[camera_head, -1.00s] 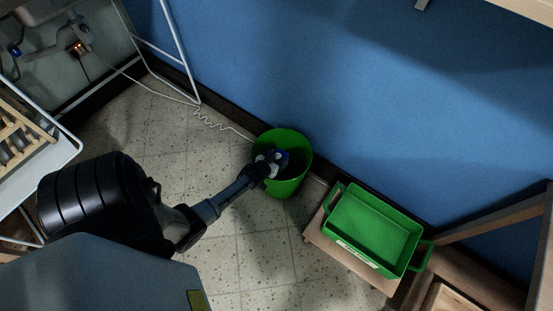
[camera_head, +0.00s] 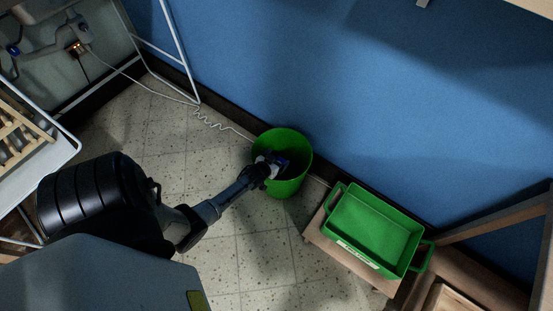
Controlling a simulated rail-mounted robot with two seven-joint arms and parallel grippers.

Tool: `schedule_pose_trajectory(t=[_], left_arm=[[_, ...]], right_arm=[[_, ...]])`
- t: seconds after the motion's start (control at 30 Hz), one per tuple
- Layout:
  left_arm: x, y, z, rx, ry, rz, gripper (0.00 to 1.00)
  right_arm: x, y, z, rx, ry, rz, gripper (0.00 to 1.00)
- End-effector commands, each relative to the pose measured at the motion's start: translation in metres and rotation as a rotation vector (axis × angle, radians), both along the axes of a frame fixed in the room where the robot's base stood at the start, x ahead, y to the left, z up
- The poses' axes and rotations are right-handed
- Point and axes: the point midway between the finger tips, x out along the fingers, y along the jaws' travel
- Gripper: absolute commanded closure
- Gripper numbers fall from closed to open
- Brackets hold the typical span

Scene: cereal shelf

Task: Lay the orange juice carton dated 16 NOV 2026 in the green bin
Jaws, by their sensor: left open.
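A round green bin (camera_head: 291,187) stands on the tiled floor by the blue wall. My left gripper (camera_head: 275,163) is at the bin's mouth, over its left side, and is open. A small white and blue shape shows at the fingers; it is too small and dark to tell whether it is part of the gripper or a carton. I cannot make out an orange juice carton or any date. The inside of the bin is dark and partly hidden by the gripper. My right gripper is not in view.
An empty green tray with handles (camera_head: 341,193) and a white label sits on a low wooden stand right of the bin. A white cable (camera_head: 213,124) runs along the wall. A white-framed rack (camera_head: 62,150) stands at left. Floor in front of the bin is clear.

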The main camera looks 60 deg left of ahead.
Motion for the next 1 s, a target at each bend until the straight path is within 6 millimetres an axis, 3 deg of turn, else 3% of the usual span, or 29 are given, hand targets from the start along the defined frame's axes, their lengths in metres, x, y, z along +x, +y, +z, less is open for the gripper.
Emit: schedule_pose_trajectory(t=[0.17,0.33,0.7,1.0], left_arm=[[0.000,0.000,0.002,0.000,0.000,0.000,0.14],[-0.003,-0.001,0.018,-0.001,0.001,0.000,0.14],[-0.061,-0.030,0.050,-0.001,0.003,0.000,0.14],[-0.090,-0.044,0.064,-0.002,0.001,0.000,0.14]], right_arm=[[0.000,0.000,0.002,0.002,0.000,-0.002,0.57],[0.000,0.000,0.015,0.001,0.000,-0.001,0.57],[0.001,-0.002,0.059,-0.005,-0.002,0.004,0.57],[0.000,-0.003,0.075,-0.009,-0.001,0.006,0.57]])
